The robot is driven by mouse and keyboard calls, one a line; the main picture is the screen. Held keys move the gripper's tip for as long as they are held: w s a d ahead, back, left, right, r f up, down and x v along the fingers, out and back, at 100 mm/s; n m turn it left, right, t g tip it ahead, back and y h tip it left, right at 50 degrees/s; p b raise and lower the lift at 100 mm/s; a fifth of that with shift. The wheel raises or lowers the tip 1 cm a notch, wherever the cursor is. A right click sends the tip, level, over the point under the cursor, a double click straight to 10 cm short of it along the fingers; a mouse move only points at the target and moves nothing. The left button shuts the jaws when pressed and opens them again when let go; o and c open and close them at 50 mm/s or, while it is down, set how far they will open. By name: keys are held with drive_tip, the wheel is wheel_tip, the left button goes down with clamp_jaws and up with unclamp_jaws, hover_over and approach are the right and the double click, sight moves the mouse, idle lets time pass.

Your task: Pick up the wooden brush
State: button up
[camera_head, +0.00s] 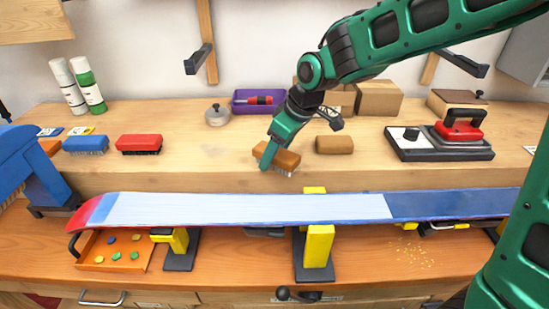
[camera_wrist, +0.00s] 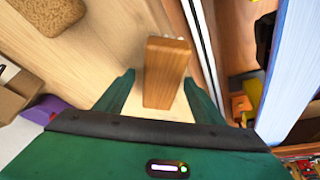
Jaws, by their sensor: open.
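The wooden brush (camera_head: 281,157) lies on the raised wooden shelf, near its front edge, with pale bristles showing under its front side. In the wrist view the wooden brush (camera_wrist: 166,72) is a brown block between the two green fingers. My gripper (camera_head: 265,160) is at the brush, with one finger in front of its left part in the head view. In the wrist view my gripper (camera_wrist: 157,84) is open, with a finger on each side of the brush and gaps visible. The far finger is hidden in the head view.
A cork block (camera_head: 334,145) lies just right of the brush. Blue (camera_head: 86,144) and red (camera_head: 139,144) brushes lie left. A purple tray (camera_head: 240,106) and boxes (camera_head: 379,98) stand behind. A ski (camera_head: 250,208) spans the front on yellow supports.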

drive_tip(key=shift+f, duration=0.2)
idle(0.7)
drive_tip(key=c, duration=1.3)
